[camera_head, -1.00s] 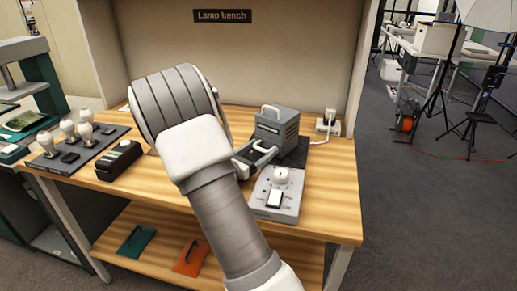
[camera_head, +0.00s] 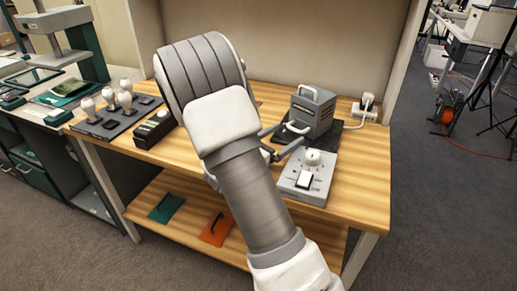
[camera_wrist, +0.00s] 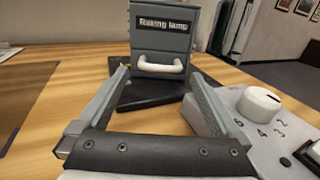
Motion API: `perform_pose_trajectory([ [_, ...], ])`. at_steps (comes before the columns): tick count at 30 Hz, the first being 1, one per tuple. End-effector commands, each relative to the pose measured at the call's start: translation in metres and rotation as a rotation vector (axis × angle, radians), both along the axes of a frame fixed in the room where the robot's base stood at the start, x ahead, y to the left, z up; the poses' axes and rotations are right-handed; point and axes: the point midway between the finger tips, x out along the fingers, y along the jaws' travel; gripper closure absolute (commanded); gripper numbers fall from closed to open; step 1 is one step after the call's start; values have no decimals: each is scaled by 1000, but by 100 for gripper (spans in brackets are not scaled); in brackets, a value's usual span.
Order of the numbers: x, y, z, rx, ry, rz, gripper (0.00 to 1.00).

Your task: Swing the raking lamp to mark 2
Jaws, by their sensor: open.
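The raking lamp (camera_head: 312,112) is a grey box with a vented side and a top handle, on a dark base plate. It also shows in the wrist view (camera_wrist: 161,38), with its label and a white front handle (camera_wrist: 162,66) facing me. My gripper (camera_wrist: 162,78) is open, with one finger on each side of that handle, apart from it. In the head view my gripper (camera_head: 288,136) is just in front of the lamp, partly hidden by my arm. No mark numbers show around the lamp base.
A grey control box (camera_head: 307,178) with a white dial (camera_wrist: 258,103), numbers and a switch sits close to the right of my gripper. A socket (camera_head: 366,108) with a cord stands behind right. A black box (camera_head: 154,129) and a bulb tray (camera_head: 114,116) are at left.

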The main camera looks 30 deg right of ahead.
Motion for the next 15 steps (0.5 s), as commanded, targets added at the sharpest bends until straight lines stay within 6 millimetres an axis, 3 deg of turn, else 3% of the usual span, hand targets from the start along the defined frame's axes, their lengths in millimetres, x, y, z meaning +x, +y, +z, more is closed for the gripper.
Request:
perform_pose_trajectory([
  [9, -26, 76, 2, -1, 2, 5, 0],
  [15, -37, 108, 2, -1, 0, 3, 0],
])
